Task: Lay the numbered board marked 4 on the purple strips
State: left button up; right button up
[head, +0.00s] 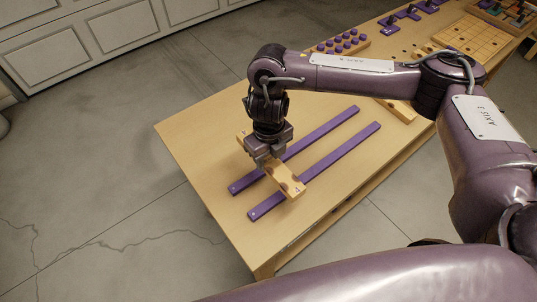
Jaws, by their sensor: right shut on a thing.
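The numbered board marked 4 (287,181) is a short light-wood plank with the digit near its lower right end. It lies crosswise over the two purple strips, the left strip (321,130) and the right strip (342,153), near their close ends. My right gripper (262,162) points down and is shut on the board around its middle. The gripper hides part of the board and of the left strip. I cannot tell whether the board touches the strips or hovers just above them. My left gripper is not in view.
The wooden table (201,137) is bare to the left of the strips. A block with purple pegs (341,43) stands at the back, and a wooden piece (399,110) lies partly behind my arm. A grid board (470,38) and a tray of tools (505,12) are at the far right.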

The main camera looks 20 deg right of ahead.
jog(key=shift+w+f, duration=0.1)
jog(key=shift+f, duration=0.3)
notch_tip(320, 180, down, 7)
jog(key=b, duration=0.6)
jog(key=shift+f, duration=0.1)
jog(key=shift+f+b, duration=0.55)
dwell(1.8)
jog(key=shift+f, duration=0.35)
jog(key=shift+f+b, duration=0.2)
jog(key=shift+b, duration=0.15)
dwell(0.8)
jog(key=o, duration=1.2)
jog(key=shift+c, duration=0.2)
